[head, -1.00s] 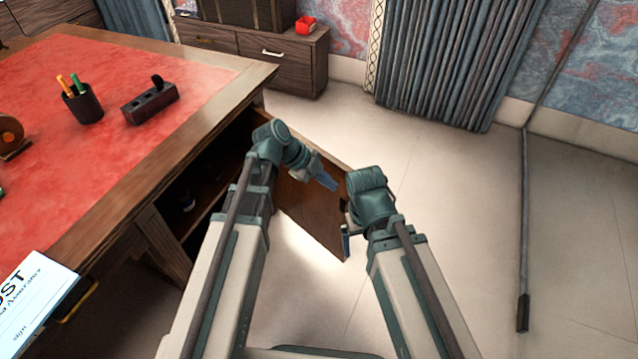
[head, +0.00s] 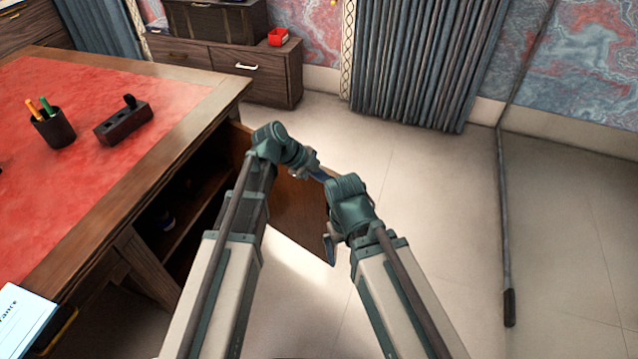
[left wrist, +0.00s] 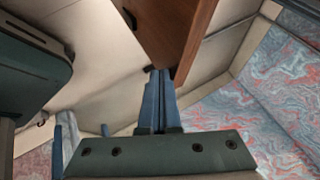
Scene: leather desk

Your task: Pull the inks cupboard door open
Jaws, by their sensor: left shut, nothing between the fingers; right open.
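The inks cupboard door (head: 290,215) is a brown wooden panel standing swung out from the desk's side. It also shows in the left wrist view (left wrist: 180,25), above the fingertips. The cupboard's dark interior (head: 180,215) is exposed, with a shelf and small items in shadow. My left gripper (head: 318,174) is shut and empty at the door's upper edge; its blue fingers (left wrist: 158,75) point up at the panel's edge, and contact is unclear. My right gripper (head: 330,240) is open beside the door's free edge, partly hidden by its own wrist.
The desk (head: 150,165) with its red top fills the left, carrying a pen cup (head: 53,128) and a dark block (head: 123,122). A low cabinet (head: 250,75) and a curtain (head: 420,60) stand behind. The floor at right is clear except for a dark pole (head: 505,220).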

